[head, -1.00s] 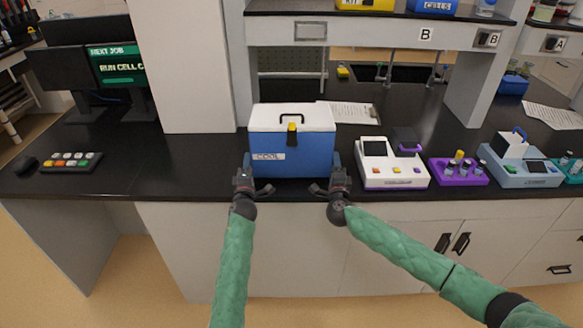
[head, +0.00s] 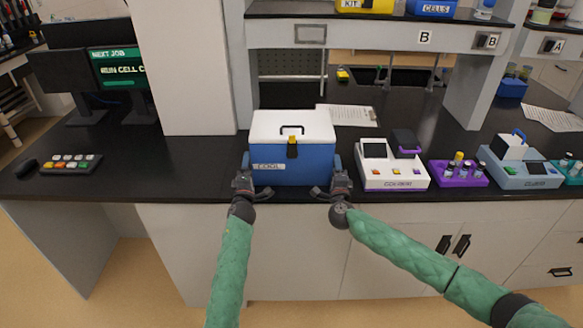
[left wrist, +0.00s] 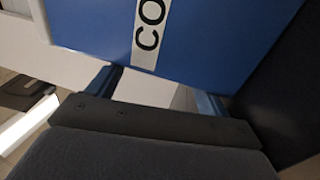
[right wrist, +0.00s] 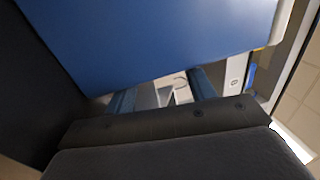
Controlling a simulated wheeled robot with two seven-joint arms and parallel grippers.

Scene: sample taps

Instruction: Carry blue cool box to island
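The blue cool box (head: 310,165) has a white lid, a black top handle, a yellow latch and a COOL label. It stands upright at the front of the black counter. My left gripper (head: 244,172) is at its left side and my right gripper (head: 338,172) at its right side. The box wall fills the upper part of the left wrist view (left wrist: 220,35) and right wrist view (right wrist: 150,40). The fingers in both wrist views run behind the box edge with a gap between them. Their tips are hidden, but the box has moved along with both grippers.
A white analyser (head: 385,180), a purple vial rack (head: 455,180) and a blue-grey device (head: 520,175) stand to the right. A paper sheet (head: 345,117) lies behind the box. A white pillar (head: 185,70) and a keypad (head: 70,164) are on the left. Counter between keypad and box is clear.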

